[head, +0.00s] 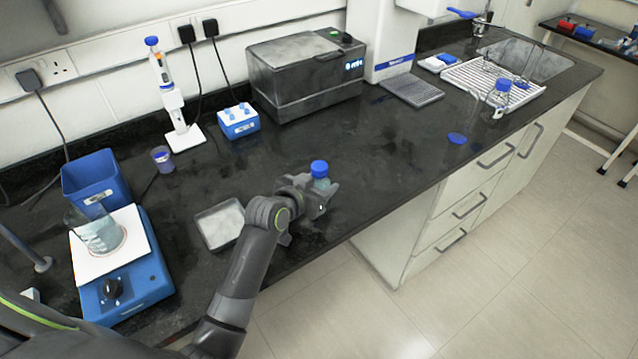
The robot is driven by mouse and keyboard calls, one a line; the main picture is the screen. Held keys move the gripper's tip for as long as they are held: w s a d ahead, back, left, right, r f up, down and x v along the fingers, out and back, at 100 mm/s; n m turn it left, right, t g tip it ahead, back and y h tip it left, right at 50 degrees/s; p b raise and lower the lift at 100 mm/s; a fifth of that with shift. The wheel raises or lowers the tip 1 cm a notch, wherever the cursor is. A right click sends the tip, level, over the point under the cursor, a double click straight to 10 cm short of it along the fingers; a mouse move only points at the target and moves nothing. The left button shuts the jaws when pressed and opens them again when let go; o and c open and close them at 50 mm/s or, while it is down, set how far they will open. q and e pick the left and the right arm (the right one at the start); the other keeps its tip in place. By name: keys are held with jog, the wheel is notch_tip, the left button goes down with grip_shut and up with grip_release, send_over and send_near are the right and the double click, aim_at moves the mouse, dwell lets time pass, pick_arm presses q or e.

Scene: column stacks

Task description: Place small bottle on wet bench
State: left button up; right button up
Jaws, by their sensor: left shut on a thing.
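A small bottle with a blue cap (319,169) is held in my left gripper (320,194). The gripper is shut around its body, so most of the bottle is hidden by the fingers. The gripper and bottle are over the front part of the black wet bench (400,150), near its front edge. I cannot tell whether the bottle's base touches the bench top. My right gripper does not show in the head view.
A shallow tray (220,225) lies just left of the gripper. A grey machine (305,80) stands behind. A larger blue-capped bottle (499,98) is near the sink.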

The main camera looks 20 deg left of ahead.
pick_arm(q)
jog(key=shift+f, duration=0.1)
jog(key=o, duration=1.1)
jog(key=shift+s+r, duration=0.1)
jog(key=shift+r, duration=0.1)
jog(key=b+v, duration=0.1)
jog(key=v, duration=1.1)
jog(key=shift+f, duration=0.1)
